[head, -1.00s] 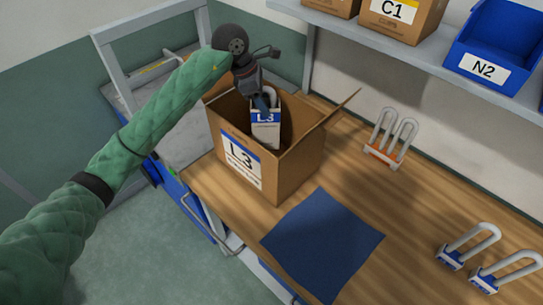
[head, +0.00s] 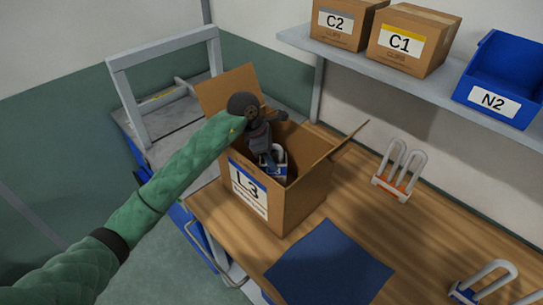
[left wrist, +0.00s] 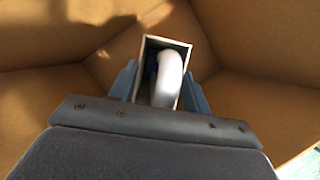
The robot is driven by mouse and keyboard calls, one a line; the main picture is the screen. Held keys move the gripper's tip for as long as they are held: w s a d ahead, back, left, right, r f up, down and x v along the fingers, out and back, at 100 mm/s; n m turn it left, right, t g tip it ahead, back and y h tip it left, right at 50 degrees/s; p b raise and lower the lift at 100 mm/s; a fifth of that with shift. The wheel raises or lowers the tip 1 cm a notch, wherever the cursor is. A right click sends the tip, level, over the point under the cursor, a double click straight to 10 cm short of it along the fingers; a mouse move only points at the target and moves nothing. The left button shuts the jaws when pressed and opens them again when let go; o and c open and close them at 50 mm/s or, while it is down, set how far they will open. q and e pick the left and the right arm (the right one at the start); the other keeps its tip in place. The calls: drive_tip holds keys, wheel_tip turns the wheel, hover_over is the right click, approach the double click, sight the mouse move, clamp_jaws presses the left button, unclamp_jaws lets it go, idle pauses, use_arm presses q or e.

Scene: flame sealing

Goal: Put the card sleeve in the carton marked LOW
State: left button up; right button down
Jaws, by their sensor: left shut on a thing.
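The card sleeve (head: 279,174), a small open-topped white and blue box, is low inside an open carton. In the left wrist view the sleeve (left wrist: 153,48) has a white loop standing in it. My left gripper (head: 266,160) is shut on the sleeve, with one blue finger on each side in the wrist view (left wrist: 163,88). The carton (head: 298,205) is brown, with its flaps open, and carries a white label with a blue stripe reading L3; its smaller print is unreadable. Whether the sleeve touches the carton floor is hidden. My right gripper is out of view.
The carton stands on a wooden bench (head: 340,210) beside a blue mat (head: 330,265). White U-shaped loops on an orange base (head: 393,187) and on blue bases (head: 463,292) stand to the right.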

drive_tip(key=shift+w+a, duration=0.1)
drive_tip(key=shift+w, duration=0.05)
use_arm(q)
drive_tip(key=o, duration=1.2)
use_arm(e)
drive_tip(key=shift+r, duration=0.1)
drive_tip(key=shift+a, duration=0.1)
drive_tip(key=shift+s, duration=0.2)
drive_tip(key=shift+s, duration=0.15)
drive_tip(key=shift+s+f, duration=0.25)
use_arm(q)
drive_tip(key=shift+v, duration=6.05)
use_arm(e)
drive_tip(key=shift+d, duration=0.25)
